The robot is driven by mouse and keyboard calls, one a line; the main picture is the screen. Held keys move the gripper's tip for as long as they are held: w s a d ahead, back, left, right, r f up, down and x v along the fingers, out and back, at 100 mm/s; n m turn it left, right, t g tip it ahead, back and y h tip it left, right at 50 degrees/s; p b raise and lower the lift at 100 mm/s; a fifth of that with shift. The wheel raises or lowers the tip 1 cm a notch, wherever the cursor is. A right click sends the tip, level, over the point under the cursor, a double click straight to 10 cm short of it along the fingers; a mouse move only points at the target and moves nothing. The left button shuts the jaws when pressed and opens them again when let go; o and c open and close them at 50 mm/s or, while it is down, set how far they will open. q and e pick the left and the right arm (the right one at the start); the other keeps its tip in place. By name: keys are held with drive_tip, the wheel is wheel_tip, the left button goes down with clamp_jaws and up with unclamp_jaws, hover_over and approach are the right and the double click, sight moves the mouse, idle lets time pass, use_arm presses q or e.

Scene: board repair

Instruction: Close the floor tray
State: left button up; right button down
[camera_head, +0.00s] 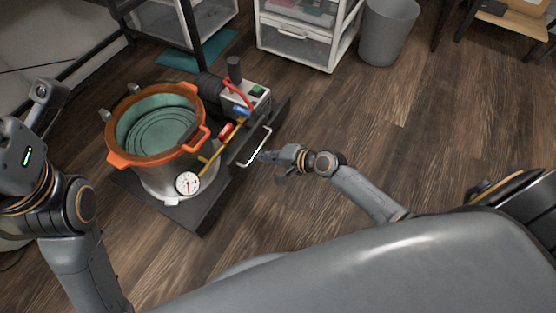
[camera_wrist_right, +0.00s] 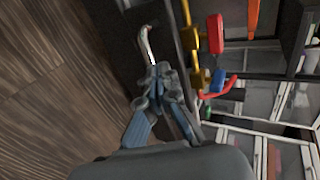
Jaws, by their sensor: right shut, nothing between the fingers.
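The floor tray (camera_head: 219,197) is a dark, low platform on the wood floor, bearing an orange-rimmed pot and a pump. A pale wire handle (camera_head: 263,143) sticks out from its right side; it also shows in the wrist view (camera_wrist_right: 146,40). My right gripper (camera_head: 270,156) is shut and empty, with its fingertips at the handle. In the wrist view the gripper (camera_wrist_right: 158,72) meets the handle's lower end; I cannot tell whether they touch. My left arm shows at the left edge, but its fingers are not visible.
The pot (camera_head: 155,125) has a gauge (camera_head: 187,184) at its front. The pump (camera_head: 246,95) stands behind, with yellow and red fittings. A white drawer unit (camera_head: 296,45) and grey bin (camera_head: 388,30) stand at the back. Floor to the right is clear.

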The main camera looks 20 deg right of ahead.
sight(242, 149)
drive_tip(key=w+a, duration=0.1)
drive_tip(key=w+a+b, duration=0.1)
drive_tip(key=w, duration=0.1)
drive_tip(key=shift+w+a+f, duration=0.1)
drive_tip(key=shift+a+f, duration=0.15)
drive_tip(key=shift+f, duration=0.15)
drive_tip(key=shift+w+a+r, duration=0.1)
drive_tip(key=shift+w+a, duration=0.2)
drive_tip(key=shift+w, duration=0.1)
